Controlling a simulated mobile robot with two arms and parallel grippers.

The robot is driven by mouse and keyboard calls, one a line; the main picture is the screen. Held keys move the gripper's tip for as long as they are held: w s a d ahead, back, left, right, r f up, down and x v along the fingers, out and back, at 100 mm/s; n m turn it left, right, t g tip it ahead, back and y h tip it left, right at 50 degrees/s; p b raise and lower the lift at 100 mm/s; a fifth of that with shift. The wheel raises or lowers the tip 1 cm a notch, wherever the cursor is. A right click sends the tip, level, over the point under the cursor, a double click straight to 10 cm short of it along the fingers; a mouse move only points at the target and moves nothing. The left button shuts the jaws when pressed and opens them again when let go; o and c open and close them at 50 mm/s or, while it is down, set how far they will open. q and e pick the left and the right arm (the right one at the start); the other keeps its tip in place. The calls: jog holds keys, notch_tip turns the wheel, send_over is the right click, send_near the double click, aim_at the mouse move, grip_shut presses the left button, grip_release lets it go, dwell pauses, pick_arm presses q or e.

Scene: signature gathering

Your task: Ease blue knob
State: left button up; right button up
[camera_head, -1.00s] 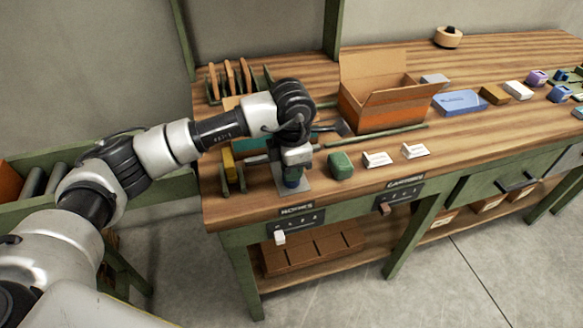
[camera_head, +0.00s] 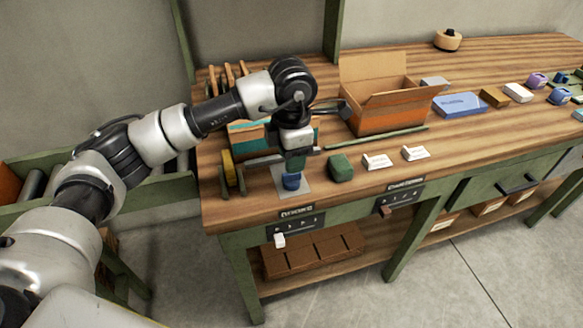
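The blue knob (camera_head: 291,181) is a small dark blue rounded piece at the front left of the workbench, over a light grey square plate (camera_head: 304,184). My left gripper (camera_head: 295,161) is right above it, pointing down. A dark green part shows between the gripper's body and the knob; I cannot tell whether it belongs to the gripper or the knob. The fingers are too small and dark to tell whether they are open or whether they touch the knob. My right gripper is not in view.
A yellow roll on a stand (camera_head: 228,168) is to the left. The workbench's front edge is close.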

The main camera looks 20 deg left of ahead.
pick_arm(q)
notch_tip(320, 180, up, 6)
jog(key=shift+r, duration=0.25)
